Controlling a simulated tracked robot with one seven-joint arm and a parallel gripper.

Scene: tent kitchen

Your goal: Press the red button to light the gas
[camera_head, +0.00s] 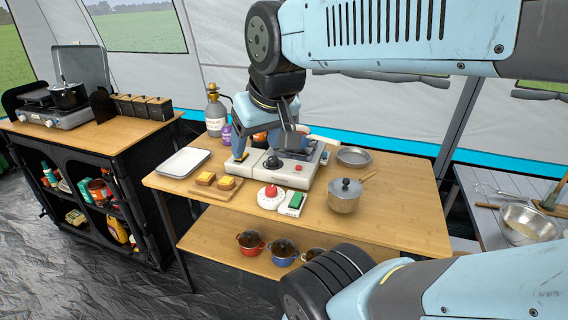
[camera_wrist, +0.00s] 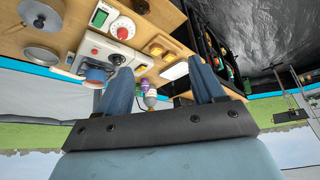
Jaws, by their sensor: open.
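The gas stove (camera_head: 290,178) is a low grey-white unit on the wooden table, with a black knob (camera_head: 273,161) on its front. The red button (camera_head: 298,167) is small and sits right of the knob. In the wrist view the stove (camera_wrist: 123,52) is at upper left, with the red button (camera_wrist: 94,51) left of the black knob. My gripper (camera_head: 268,143) is above the stove's back part, partly hiding it. In the wrist view my gripper (camera_wrist: 160,64) has its blue fingers wide apart with nothing between them. It looks apart from the button.
A red-and-white timer (camera_head: 270,194), a green-topped box (camera_head: 294,202) and a lidded pot (camera_head: 345,195) stand in front of the stove. A toast board (camera_head: 216,189) and white tray (camera_head: 183,162) lie left. A gas bottle (camera_head: 215,113) stands behind.

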